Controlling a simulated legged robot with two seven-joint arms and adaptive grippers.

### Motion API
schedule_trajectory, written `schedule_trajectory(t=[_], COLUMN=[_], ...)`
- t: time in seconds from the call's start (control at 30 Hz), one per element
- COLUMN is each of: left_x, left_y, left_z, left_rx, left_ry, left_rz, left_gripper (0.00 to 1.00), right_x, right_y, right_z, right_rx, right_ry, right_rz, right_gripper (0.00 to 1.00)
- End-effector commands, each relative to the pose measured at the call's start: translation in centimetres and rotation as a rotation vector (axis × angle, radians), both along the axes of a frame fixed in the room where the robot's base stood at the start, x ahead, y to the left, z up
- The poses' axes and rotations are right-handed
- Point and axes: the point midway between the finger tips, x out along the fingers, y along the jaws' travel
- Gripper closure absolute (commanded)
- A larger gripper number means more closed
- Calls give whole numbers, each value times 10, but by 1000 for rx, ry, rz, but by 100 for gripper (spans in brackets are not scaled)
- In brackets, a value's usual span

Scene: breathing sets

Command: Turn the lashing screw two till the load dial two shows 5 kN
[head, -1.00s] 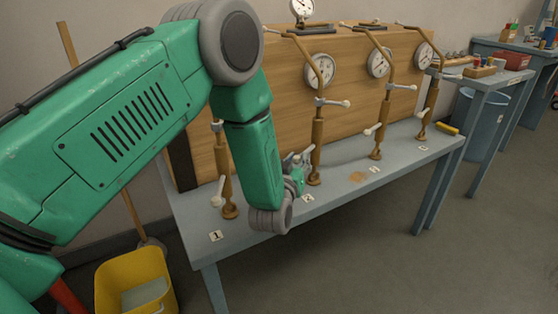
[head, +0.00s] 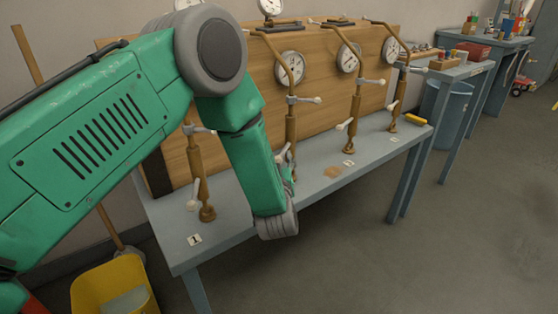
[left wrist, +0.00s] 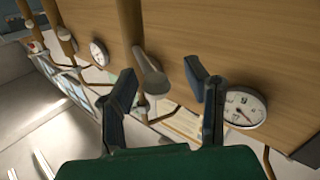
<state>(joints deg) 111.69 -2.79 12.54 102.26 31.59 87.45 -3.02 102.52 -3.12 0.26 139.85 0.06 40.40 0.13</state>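Lashing screw two (head: 291,130) is a brass upright turnbuckle with a pale cross handle, standing on the grey bench. My left gripper (head: 287,163) is at the screw's lower part, mostly hidden by my arm. In the left wrist view the gripper (left wrist: 160,78) is open, its two dark fingers apart on either side of a pale-knobbed handle (left wrist: 157,84); contact cannot be told. My right gripper is not in view.
Screw one (head: 201,175) stands left, by label 1 (head: 195,240). Screws three (head: 355,108) and four (head: 396,95) stand right. A yellow bucket (head: 112,285) is on the floor at left. A blue bin (head: 446,108) stands beyond the bench. Floor at right is clear.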

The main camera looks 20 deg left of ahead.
Motion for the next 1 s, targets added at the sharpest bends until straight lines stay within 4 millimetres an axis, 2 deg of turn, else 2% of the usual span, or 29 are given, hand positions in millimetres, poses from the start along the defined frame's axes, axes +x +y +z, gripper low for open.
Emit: schedule_trajectory(t=[0.27, 0.37, 0.73, 1.0], left_x=[-4, -16, -85, -108], left_y=[-5, -10, -40, -50], left_z=[0, 0, -2, -2], left_rx=[0, 1, 1, 0], left_ry=[2, 2, 4, 2], left_rz=[-4, -6, -5, -2], left_gripper=[58, 58, 58, 58], right_x=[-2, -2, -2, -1], right_y=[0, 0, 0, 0], right_z=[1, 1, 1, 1], right_rx=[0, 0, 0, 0], right_ry=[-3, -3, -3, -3], right_rz=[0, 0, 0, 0], right_gripper=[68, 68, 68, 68])
